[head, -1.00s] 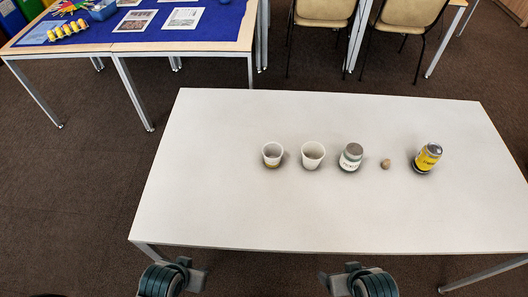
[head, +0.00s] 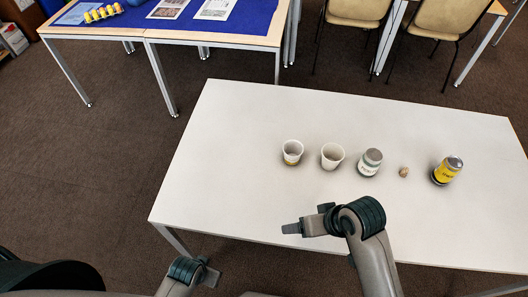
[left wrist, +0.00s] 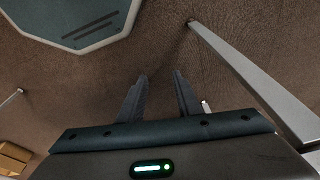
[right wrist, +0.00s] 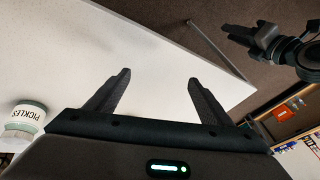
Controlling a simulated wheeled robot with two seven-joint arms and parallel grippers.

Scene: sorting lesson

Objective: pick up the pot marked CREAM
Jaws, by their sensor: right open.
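Two pale cup-like pots stand in the row on the white table in the head view. The left one (head: 292,152) has a yellowish band low down, and the other (head: 332,156) looks plain. I cannot read CREAM on either. A jar with a white and green label (head: 369,162) stands right of them; the right wrist view shows a jar marked PICKLES (right wrist: 23,122). My right gripper (head: 305,221) is open and empty over the table's front part, nearer me than the pots. My left gripper (head: 208,275) is off the table's front edge, its fingers apart over bare floor (left wrist: 161,76).
A small brown lump (head: 403,172) and a yellow jar with a grey lid (head: 447,170) continue the row to the right. The left part of the white table (head: 215,165) is bare. A blue-covered table (head: 235,38) and chairs (head: 445,13) stand behind.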

